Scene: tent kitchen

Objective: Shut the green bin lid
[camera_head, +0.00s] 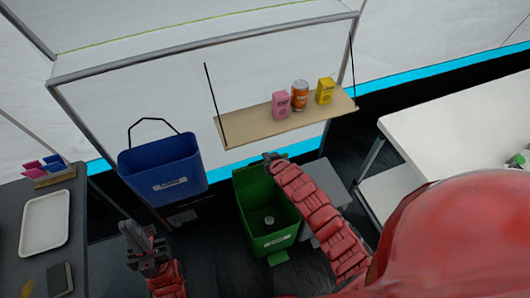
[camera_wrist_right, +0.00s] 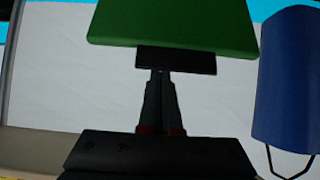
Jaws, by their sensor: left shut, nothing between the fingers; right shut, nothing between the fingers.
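The green bin (camera_head: 268,242) stands open on the dark floor, with a small grey round thing (camera_head: 269,221) inside. Its green lid shows large at the top of the right wrist view (camera_wrist_right: 175,24), with a dark bar along its edge. My right gripper (camera_wrist_right: 160,75) is shut and empty, its tips at or very close to that bar; contact is unclear. In the head view my right gripper (camera_head: 271,157) is at the bin's back edge, partly hidden by my red arm. My left gripper (camera_head: 138,232) is shut and empty, left of the bin and apart from it.
A blue bin (camera_head: 165,170) hangs left of the green bin and also shows in the right wrist view (camera_wrist_right: 285,75). A wooden shelf (camera_head: 240,130) with two cartons and a can hangs above. A dark counter with a white tray (camera_head: 45,233) is left; a white table (camera_head: 460,125) is right.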

